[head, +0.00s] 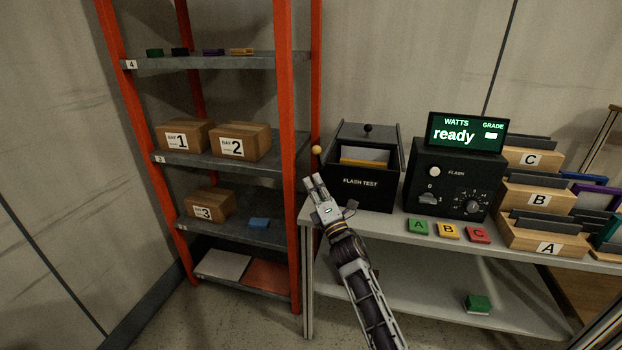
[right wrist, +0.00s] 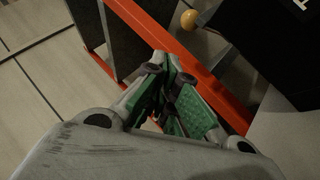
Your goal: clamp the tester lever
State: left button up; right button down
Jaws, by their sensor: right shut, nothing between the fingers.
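The flash tester (head: 367,183) is a black box marked FLASH TEST on the bench's left end. The knob also shows at the top of the right wrist view (right wrist: 189,18). A yellow-edged card (head: 365,162) shows inside the box, under a raised lid with a black knob. My right gripper (head: 314,179) is shut and empty, just below the ball knob and apart from it. My left gripper is out of view.
The meter (head: 455,180) right of the tester reads "ready". Green, yellow and red blocks (head: 447,231) lie before it. Wooden bins A, B, C (head: 543,240) stand farther right. An orange-framed shelf (head: 292,200) rises close left of my right gripper.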

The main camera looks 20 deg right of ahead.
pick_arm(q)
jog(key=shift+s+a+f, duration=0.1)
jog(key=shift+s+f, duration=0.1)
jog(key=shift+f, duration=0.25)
pick_arm(e)
jog(key=shift+r+v, duration=0.2)
jog(key=shift+v, duration=0.75)
jog(key=shift+r+v, duration=0.15)
jog(key=shift+v, duration=0.8)
jog(key=shift+s, duration=0.2)
